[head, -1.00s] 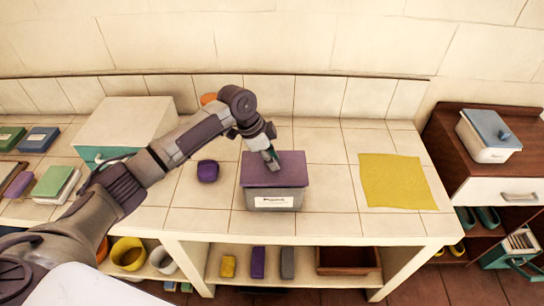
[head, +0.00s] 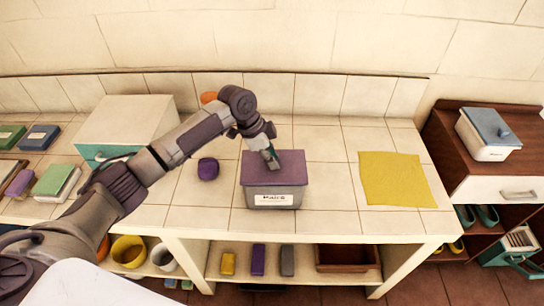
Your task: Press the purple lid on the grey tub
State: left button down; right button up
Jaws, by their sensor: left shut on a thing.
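The grey tub (head: 286,201) stands on the tiled counter with a white label on its front. The purple lid (head: 287,172) lies flat across the top of the tub and covers its opening. Whether its rim is fully seated cannot be told. My left gripper (head: 272,160) points down at the lid's back left part, where its tips meet the lid. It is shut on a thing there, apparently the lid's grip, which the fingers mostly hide. My right gripper is not in view.
A small purple object (head: 208,169) sits left of the tub. A yellow cloth (head: 394,182) lies flat to the right. A white box (head: 125,122) stands behind my arm, and an orange object (head: 208,98) lies at the back. Counter between tub and cloth is free.

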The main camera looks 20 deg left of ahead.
pick_arm(q)
jog(key=shift+f+p, duration=0.25)
jog(key=shift+p, duration=0.45)
dwell(1.7)
dwell(0.4)
jog(key=shift+c, duration=2.3)
grip_release()
jog(key=shift+r+p, duration=2.3)
jog(key=shift+r, duration=1.2)
jog(key=shift+c, duration=0.3)
